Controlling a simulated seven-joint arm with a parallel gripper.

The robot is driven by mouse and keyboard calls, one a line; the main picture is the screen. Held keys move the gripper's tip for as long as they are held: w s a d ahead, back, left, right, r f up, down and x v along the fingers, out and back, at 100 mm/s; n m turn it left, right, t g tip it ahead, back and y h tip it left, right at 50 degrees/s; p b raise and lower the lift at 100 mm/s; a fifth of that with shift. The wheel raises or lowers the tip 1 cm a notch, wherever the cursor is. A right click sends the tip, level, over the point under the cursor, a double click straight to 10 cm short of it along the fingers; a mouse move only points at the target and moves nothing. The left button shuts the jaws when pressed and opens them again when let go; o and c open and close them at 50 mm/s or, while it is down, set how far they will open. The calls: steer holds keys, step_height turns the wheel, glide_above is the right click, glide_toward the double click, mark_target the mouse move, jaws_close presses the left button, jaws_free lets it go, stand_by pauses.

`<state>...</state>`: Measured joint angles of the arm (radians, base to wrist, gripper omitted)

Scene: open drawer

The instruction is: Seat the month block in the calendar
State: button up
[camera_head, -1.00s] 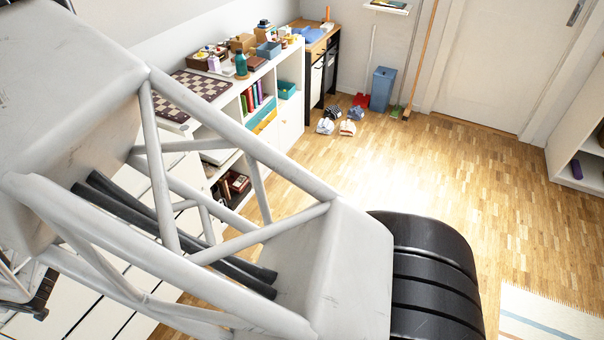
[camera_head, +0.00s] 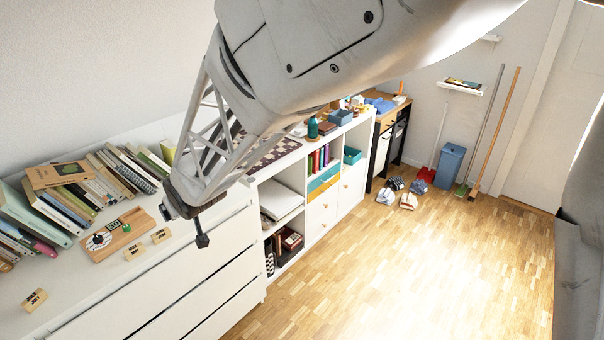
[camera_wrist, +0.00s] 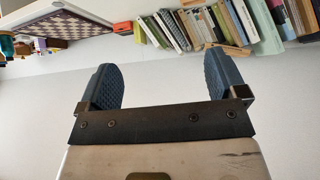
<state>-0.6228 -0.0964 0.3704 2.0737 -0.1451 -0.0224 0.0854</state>
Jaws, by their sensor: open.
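The wooden calendar (camera_head: 113,235) lies on the white dresser top at the left. It has a dark round part, a green knob and a dark number piece. Small wooden blocks with lettering lie in front: one block (camera_head: 162,235) right of the calendar, a second block (camera_head: 133,252) by its front edge, and a third block (camera_head: 35,300) apart at the lower left. The lettering is too small to read surely. My gripper (camera_head: 184,226) is above the dresser's right end, right of the calendar. In the wrist view its blue-grey fingers (camera_wrist: 165,88) are apart, with nothing between them.
Books (camera_head: 75,195) stand and lie behind the calendar. A white shelf unit (camera_head: 300,190) with a chessboard (camera_head: 275,150) stands right of the dresser. The dresser top (camera_head: 85,285) is bare between the left block and the others. The floor (camera_head: 350,270) is open.

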steer(key=s+d+r+m+g+h, duration=0.1)
steer(key=s+d+r, duration=0.2)
steer(key=d, duration=0.6)
steer(key=s+d+r+m+h, duration=0.2)
steer(key=s+d, duration=0.1)
steer(key=d, duration=0.6)
steer(key=s+d+r+m+g+h, duration=0.1)
steer(key=s+d+r, duration=0.2)
steer(key=d, duration=0.6)
steer(key=s+d+m+g, duration=0.1)
steer(key=s+d+m, duration=0.1)
steer(key=s+d, duration=0.5)
steer(key=s+d+r+m+g+h, duration=0.1)
steer(key=s+d+m+g, duration=0.1)
steer(key=s+d, duration=0.6)
steer(key=s, duration=0.4)
steer(key=shift+s+h, duration=0.25)
steer(key=shift+h, duration=0.05)
steer(key=c, duration=0.7)
steer(key=shift+r, duration=0.1)
